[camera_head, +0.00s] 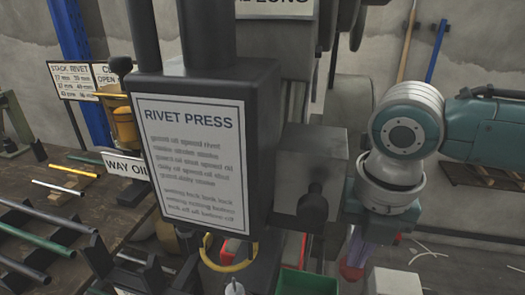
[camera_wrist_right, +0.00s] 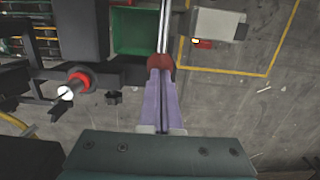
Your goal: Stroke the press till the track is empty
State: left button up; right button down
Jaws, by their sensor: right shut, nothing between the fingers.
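The rivet press (camera_head: 195,160) fills the middle of the head view, a dark body with a white "RIVET PRESS" sign. My right gripper (camera_head: 358,252) has purple fingers pointing down at the press's right side. It also shows in the right wrist view (camera_wrist_right: 161,88), with the fingers together and nothing between them. A red knob (camera_wrist_right: 160,62) on a bright metal lever (camera_wrist_right: 165,25) lies at the fingertips; the knob also shows in the head view (camera_head: 351,273). I cannot tell whether the fingers touch it. The rivet track cannot be made out. My left gripper is not in view.
A green bin (camera_head: 306,283) stands below the press, with a pale box (camera_head: 393,282) to its right. A bench (camera_head: 75,215) with several coloured rods is at the left. A dark bar with a red collar (camera_wrist_right: 78,82) shows left of the fingers.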

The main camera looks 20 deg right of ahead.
jog(key=shift+f+b, duration=0.4)
jog(key=shift+f, duration=0.5)
